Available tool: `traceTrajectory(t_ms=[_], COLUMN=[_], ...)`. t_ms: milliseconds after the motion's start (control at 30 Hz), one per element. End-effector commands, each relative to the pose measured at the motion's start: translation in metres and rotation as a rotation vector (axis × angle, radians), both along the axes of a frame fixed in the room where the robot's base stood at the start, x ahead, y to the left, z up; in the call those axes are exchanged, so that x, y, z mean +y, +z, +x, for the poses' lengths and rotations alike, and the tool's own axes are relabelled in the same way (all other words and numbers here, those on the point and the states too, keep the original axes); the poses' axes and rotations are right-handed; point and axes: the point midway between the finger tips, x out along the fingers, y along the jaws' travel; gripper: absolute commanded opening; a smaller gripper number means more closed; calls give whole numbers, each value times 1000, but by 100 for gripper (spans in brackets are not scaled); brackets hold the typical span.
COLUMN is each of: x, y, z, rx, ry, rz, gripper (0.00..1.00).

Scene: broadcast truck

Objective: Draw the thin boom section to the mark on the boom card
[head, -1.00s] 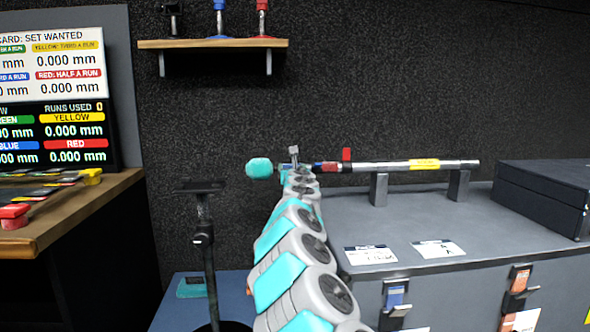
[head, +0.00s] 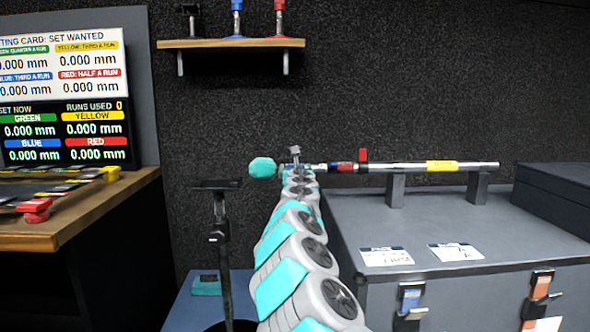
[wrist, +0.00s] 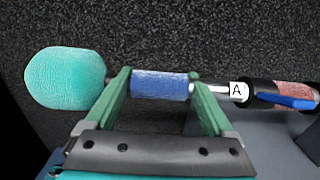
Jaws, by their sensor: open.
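The boom (head: 400,166) lies level on two grey rests, with a turquoise foam end (head: 262,168) at its left. In the wrist view the foam end (wrist: 66,78) is left of my gripper (wrist: 158,72). My gripper is open, its green fingers at either end of a blue band (wrist: 160,85) on the thin section. I cannot tell if they touch it. To the right is bare silver tube with a white "A" label (wrist: 237,90), then a black collar with a blue lever (wrist: 285,101). Two white cards (head: 387,257) (head: 456,252) lie on the case; their print is too small to read.
A grey case (head: 440,220) stands under the boom, with a dark box (head: 555,195) at right. A black stand (head: 216,230) is left of my arm. A desk with sliders (head: 90,210) and a screen (head: 62,105) are at left. A shelf (head: 230,43) is above.

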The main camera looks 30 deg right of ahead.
Motion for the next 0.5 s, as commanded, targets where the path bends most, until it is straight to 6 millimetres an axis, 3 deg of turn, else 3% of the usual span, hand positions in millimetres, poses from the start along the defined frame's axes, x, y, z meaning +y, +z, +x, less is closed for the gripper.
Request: traceTrajectory(t_ms=[500], x=[25], y=[0], z=[-40], rx=[0], ry=[-1], rz=[-4], gripper=[88])
